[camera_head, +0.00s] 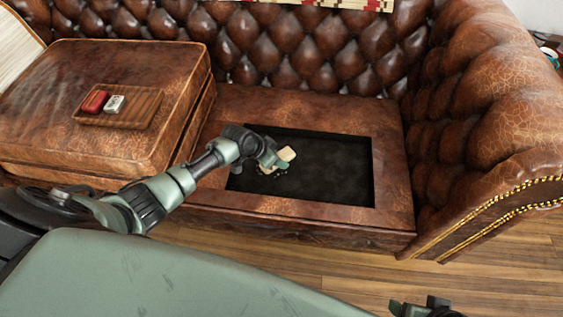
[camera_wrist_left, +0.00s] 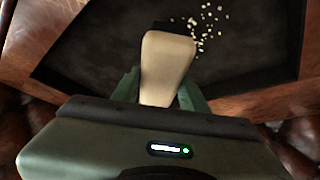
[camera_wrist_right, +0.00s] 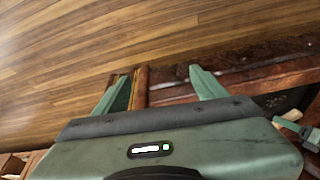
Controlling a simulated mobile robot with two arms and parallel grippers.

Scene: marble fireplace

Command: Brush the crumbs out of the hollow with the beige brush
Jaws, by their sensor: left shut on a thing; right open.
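The beige brush (camera_head: 287,154) is in my left gripper (camera_head: 274,163), over the left part of the dark hollow (camera_head: 335,170) in the leather sofa seat. In the left wrist view the brush (camera_wrist_left: 168,68) stands between the fingers of my left gripper (camera_wrist_left: 158,92), its dark bristle end pointing into the hollow (camera_wrist_left: 100,55). Pale crumbs (camera_wrist_left: 204,28) lie scattered on the hollow's dark floor beside the brush end. In the head view only a few crumbs (camera_head: 279,174) show near the gripper. My right gripper (camera_wrist_right: 163,88) is open and empty above the wood floor by the sofa's front.
A lifted-out leather cushion (camera_head: 60,80) sits at the left with a wooden tray (camera_head: 140,108) holding a red item (camera_head: 95,102) and a small white box (camera_head: 115,103). The rolled sofa arm (camera_head: 490,110) bounds the right side. The hollow's right part is clear.

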